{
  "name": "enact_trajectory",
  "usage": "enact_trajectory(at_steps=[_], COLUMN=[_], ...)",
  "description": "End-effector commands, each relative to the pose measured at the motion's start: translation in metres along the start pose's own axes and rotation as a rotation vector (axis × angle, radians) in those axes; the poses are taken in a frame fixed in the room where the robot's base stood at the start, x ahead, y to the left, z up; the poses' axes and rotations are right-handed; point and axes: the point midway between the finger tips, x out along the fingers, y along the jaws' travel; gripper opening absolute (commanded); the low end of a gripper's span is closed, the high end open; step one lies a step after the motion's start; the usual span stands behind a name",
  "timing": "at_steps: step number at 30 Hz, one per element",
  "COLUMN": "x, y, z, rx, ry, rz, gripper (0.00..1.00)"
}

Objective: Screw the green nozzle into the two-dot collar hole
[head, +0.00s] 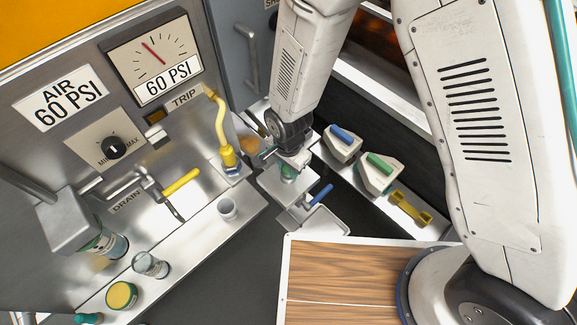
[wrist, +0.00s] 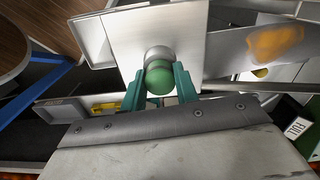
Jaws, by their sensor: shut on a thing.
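My gripper (wrist: 158,88) is shut on the green nozzle (wrist: 159,77), whose rounded end shows between the two teal fingers in the wrist view. A grey metal collar (wrist: 157,54) sits directly beyond the nozzle, in line with it, on a metal plate. The nozzle's tip is hidden, so I cannot tell how deep it sits in the collar. No dot marks are readable. In the head view my gripper (head: 290,165) points down over a metal block (head: 287,190), with a bit of green below it.
A blue handle (head: 321,194) stands close to the right of the gripper. Holders with a blue (head: 342,134) and a green piece (head: 379,162), then a yellow tool (head: 410,208), line the right shelf. A yellow hose (head: 221,125) rises at left. A wooden board (head: 350,275) lies in front.

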Motion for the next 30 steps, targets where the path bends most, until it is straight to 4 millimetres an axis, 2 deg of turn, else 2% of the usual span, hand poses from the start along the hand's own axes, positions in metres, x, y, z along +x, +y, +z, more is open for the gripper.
enact_trajectory(at_steps=[11, 12, 15, 25, 30], x=[0.000, 0.000, 0.000, -0.003, -0.025], y=[0.000, 0.000, 0.000, 0.000, -0.001], z=[0.000, 0.000, 0.000, 0.000, 0.000], rx=[0.077, 0.101, 0.096, 0.094, 0.094], ry=[0.000, 0.000, 0.000, 0.000, 0.001], rz=[0.001, 0.001, 0.001, 0.000, -0.004], gripper=[0.17, 0.33, 0.55, 0.55, 0.55])
